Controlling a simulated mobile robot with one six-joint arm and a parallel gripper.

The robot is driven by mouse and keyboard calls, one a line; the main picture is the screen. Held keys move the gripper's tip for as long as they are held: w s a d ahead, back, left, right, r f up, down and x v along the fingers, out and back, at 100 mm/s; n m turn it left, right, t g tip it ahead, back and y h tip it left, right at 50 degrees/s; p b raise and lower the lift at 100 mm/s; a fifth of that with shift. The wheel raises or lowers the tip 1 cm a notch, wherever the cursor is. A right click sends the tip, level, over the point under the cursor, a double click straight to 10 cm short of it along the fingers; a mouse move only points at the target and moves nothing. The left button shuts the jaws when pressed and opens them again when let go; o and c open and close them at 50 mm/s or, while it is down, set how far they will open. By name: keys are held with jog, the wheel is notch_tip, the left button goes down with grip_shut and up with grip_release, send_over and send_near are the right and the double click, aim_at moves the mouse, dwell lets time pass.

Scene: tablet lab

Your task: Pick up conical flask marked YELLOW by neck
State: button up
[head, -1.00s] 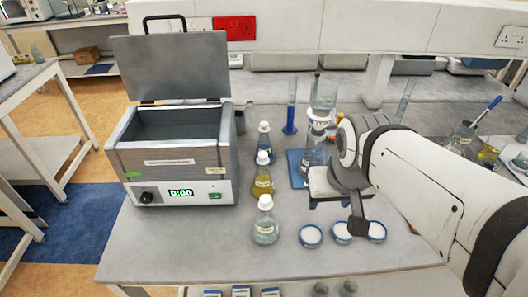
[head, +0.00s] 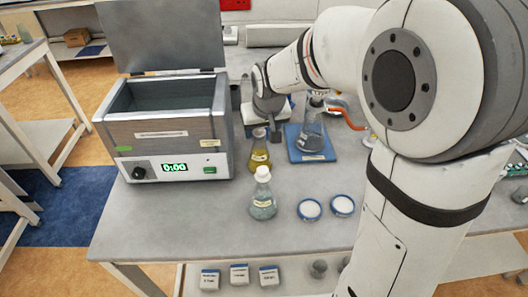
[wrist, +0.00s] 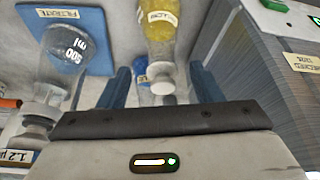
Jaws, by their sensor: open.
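The yellow conical flask (head: 260,157) stands upright on the bench with yellow liquid in it. My gripper (head: 272,132) is just behind and above it, and partly hides its top in the head view. In the wrist view the yellow flask (wrist: 160,38) shows its label and white cap. The cap appears between the two blue fingers of my gripper (wrist: 160,70), which are apart with nothing held. I cannot tell whether either finger touches the flask.
A clear-liquid flask (head: 263,203) stands in front of the yellow one. The grey water bath (head: 175,140) is close on the left. A filter flask (head: 311,135) on a blue mat (head: 302,156) stands to the right. Two round dishes (head: 342,205) lie front right.

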aim_at(260, 150)
jog(key=x, duration=0.4)
jog(key=shift+w+a+f+p, duration=0.1)
jog(key=shift+w+a+p, duration=0.1)
jog(key=shift+p, duration=0.2)
grip_shut()
